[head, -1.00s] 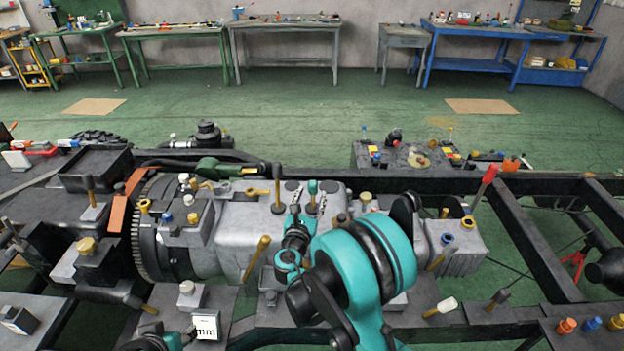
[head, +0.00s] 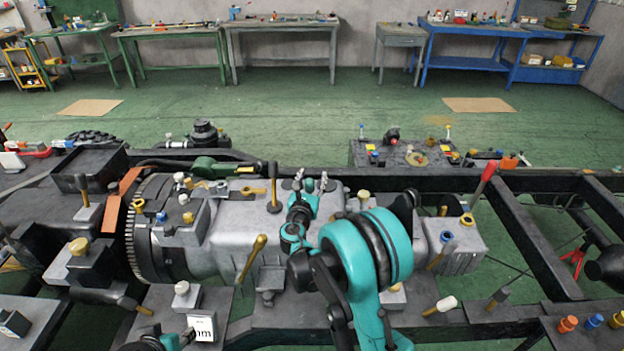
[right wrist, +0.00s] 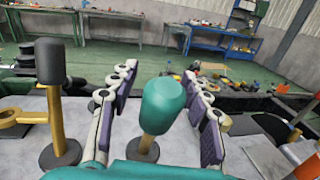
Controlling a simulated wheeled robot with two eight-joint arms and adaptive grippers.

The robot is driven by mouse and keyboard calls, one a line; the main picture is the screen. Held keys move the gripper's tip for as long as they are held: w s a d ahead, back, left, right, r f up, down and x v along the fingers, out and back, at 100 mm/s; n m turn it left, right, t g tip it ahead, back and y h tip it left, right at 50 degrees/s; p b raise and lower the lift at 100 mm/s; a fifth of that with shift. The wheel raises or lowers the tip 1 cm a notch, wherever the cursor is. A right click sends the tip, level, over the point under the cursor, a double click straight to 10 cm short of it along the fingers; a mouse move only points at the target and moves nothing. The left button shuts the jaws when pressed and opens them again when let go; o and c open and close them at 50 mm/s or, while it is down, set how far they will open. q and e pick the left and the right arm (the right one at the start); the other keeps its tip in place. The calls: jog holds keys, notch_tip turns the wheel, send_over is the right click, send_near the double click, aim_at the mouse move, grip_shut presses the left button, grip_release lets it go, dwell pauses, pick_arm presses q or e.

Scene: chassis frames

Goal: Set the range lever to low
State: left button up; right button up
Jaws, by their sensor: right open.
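A lever with a teal knob (right wrist: 163,104) stands on the grey gearbox housing (head: 237,222). In the right wrist view it rises between the two spread fingers of my right gripper (right wrist: 160,110), with a visible gap on each side. In the head view my right gripper (head: 310,184) is open around the teal knob, which is partly hidden by the gripper. A second lever with a black knob (right wrist: 50,62) stands just to the left, outside the fingers; it also shows in the head view (head: 273,172). No label tells which is the range lever. My left gripper (head: 188,338) shows only partly at the bottom edge.
A yellow-handled lever (head: 252,257) leans in front of the housing. A red-topped lever (head: 487,174) stands at the right. Black chassis rails (head: 545,182) run behind. The green floor (head: 300,110) beyond is mostly clear, with workbenches along the wall.

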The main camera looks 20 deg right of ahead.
grip_shut()
jog(key=w+d+f+n+g+y+p, duration=0.1)
jog(key=w+d+f+g+y+p, duration=0.1)
jog(key=w+g+p, duration=0.4)
jog(key=shift+w+g+y, duration=0.3)
jog(key=shift+w+y, duration=0.2)
jog(key=shift+w, duration=0.15)
dwell(0.4)
